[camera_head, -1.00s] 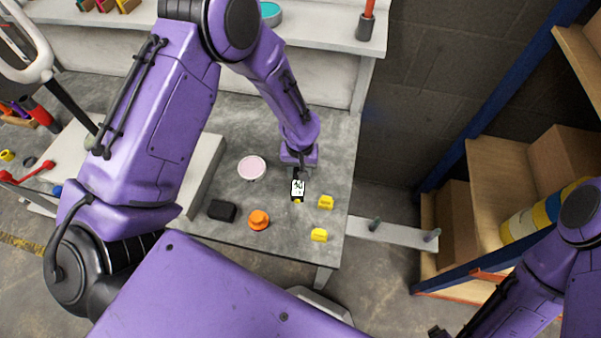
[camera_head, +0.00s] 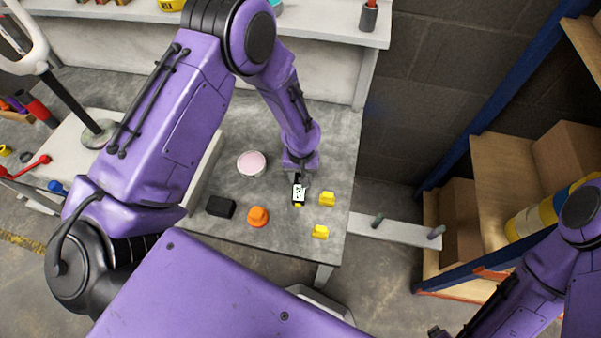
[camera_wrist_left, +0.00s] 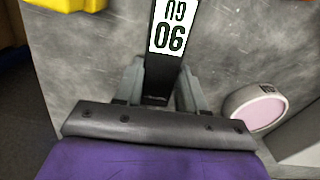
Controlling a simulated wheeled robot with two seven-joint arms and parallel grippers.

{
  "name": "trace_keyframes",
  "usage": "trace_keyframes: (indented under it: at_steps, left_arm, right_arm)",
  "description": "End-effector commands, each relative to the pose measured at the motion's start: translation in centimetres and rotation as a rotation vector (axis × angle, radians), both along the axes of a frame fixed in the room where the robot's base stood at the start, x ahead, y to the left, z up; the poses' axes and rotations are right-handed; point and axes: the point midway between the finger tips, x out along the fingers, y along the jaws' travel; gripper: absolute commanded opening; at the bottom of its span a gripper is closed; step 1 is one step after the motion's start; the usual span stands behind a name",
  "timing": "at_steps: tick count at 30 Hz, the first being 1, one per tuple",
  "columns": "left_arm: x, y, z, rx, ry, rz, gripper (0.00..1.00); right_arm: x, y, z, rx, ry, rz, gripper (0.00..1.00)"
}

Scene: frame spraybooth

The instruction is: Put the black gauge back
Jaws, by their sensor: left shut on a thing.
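The black gauge (camera_head: 298,193) is a slim black piece with a white label. In the left wrist view the gauge (camera_wrist_left: 157,85) runs up from between the fingers, and its label reads 06 or 90. My left gripper (camera_head: 298,178) is shut on it, over the right part of the grey table (camera_head: 270,130). The left gripper also shows in the wrist view (camera_wrist_left: 160,88). A bit of yellow shows just below the gauge in the head view; I cannot tell whether they touch. My right gripper is outside the head view; only its arm shows at lower right.
Yellow pieces (camera_head: 327,199) and (camera_head: 320,231) stand right of the gauge. An orange knob-like piece (camera_head: 257,216), a black block (camera_head: 221,207) and a round pink-topped tub (camera_head: 251,163) are to its left. A ledge with pegs (camera_head: 400,229) lies beyond the table's right edge.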

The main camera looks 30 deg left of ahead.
Motion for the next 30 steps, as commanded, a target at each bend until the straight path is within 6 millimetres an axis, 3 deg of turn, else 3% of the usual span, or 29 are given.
trace_keyframes:
  at_steps: [5, 6, 8, 16, 19, 30]
  left_arm:
    - [0.0, 0.0, 0.1, 0.0, -0.001, 0.0, 0.04]
    - [0.0, 0.0, 0.1, 0.0, -0.001, 0.0, 0.5]
    - [0.0, 0.0, 0.1, 0.0, -0.001, 0.0, 0.69]
    - [0.0, 0.0, 0.1, 0.0, 0.0, 0.0, 0.7]
    - [0.1, 0.0, 0.9, 0.0, -0.002, 0.0, 0.7]
    - [0.2, 0.0, 9.1, 0.0, -0.003, 0.0, 0.7]
  right_arm:
    - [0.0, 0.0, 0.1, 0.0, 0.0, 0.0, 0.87]
    - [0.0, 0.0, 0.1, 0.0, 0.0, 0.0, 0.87]
    - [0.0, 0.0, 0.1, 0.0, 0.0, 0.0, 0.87]
    - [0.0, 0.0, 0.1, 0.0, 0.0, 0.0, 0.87]
    - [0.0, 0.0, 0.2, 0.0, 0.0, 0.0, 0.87]
    - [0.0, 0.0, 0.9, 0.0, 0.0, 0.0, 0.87]
